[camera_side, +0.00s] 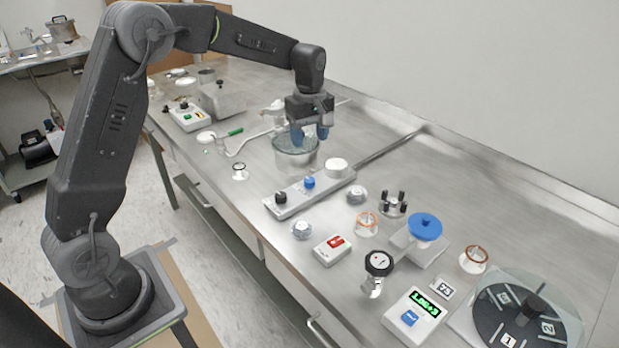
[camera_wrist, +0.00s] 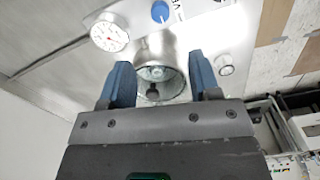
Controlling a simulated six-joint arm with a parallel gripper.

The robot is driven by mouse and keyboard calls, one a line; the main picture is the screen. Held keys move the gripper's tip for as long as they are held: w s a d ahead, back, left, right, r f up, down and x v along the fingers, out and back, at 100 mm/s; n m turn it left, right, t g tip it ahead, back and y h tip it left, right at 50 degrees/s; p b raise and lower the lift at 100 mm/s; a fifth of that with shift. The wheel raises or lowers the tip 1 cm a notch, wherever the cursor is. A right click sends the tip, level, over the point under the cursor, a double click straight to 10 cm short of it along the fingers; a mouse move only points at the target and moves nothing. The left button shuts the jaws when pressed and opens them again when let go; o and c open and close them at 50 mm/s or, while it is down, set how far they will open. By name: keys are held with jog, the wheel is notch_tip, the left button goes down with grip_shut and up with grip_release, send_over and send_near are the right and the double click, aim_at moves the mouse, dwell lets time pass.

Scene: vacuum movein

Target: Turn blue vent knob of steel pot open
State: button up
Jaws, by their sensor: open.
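The steel pot (camera_side: 294,163) stands on the bench below my gripper (camera_side: 309,134). In the wrist view the steel pot (camera_wrist: 155,45) lies between and beyond my fingers, with a clear round top and a small black knob (camera_wrist: 153,88) inside its outline. My gripper (camera_wrist: 160,68) is open and empty, its two blue fingers apart above the pot. A blue knob (camera_side: 310,182) sits on a grey panel just in front of the pot; it also shows in the wrist view (camera_wrist: 160,11). I cannot tell whether this knob belongs to the pot, or its setting.
A black knob (camera_side: 281,198) shares the grey panel (camera_side: 290,208). A white round gauge (camera_wrist: 109,32) is close beside the pot. A small clear fitting (camera_side: 240,171) stands left of it. Glass fittings, a large blue-topped valve (camera_side: 425,226) and a pump controller (camera_side: 414,316) fill the right side.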

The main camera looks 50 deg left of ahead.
aim_at(309, 179)
notch_tip(309, 179, down, 12)
jog(key=shift+f, duration=0.25)
dwell(0.3)
jog(key=c, duration=0.9)
